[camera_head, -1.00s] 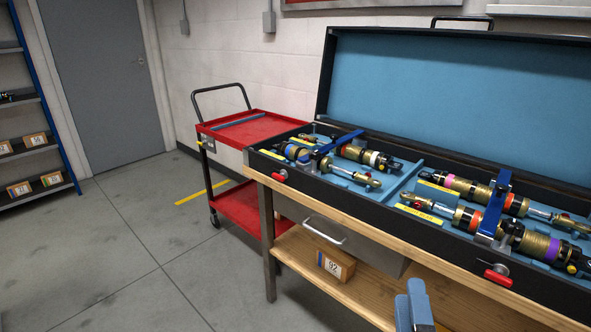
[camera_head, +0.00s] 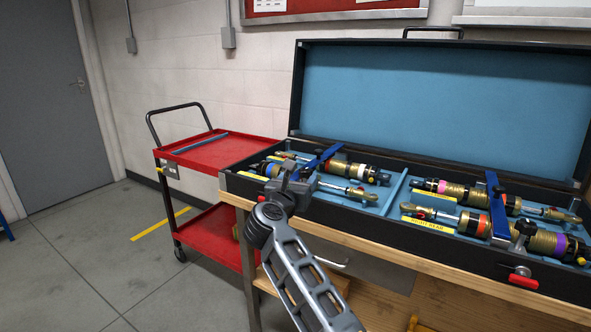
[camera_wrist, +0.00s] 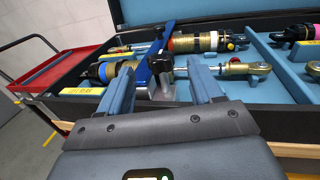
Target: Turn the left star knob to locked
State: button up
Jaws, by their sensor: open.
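The left star knob (camera_wrist: 160,64) is black and sits at the front end of the left blue clamp bar (camera_wrist: 157,42), which also shows in the head view (camera_head: 325,157). The bar crosses the shock absorbers in the case. My gripper (camera_wrist: 161,90) is open and empty, with its two blue-grey fingers spread to either side of the knob in the wrist view. No contact is visible. In the head view my gripper (camera_head: 291,186) is at the case's front left and hides the knob. A lock marking is not readable.
The open black case (camera_head: 452,255) stands on a wooden bench. A second blue clamp bar (camera_head: 497,205) with a dark knob (camera_head: 525,229) is at right. Red latches (camera_head: 521,280) are on the case front. A red cart (camera_head: 205,235) stands left; floor beyond is clear.

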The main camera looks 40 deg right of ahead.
aim_at(307, 168)
jog(key=x, duration=0.7)
jog(key=shift+w+d+r, duration=0.1)
jog(key=shift+w+d, duration=0.1)
jog(key=shift+w, duration=0.05)
jog(key=c, duration=1)
jog(key=shift+o, duration=0.2)
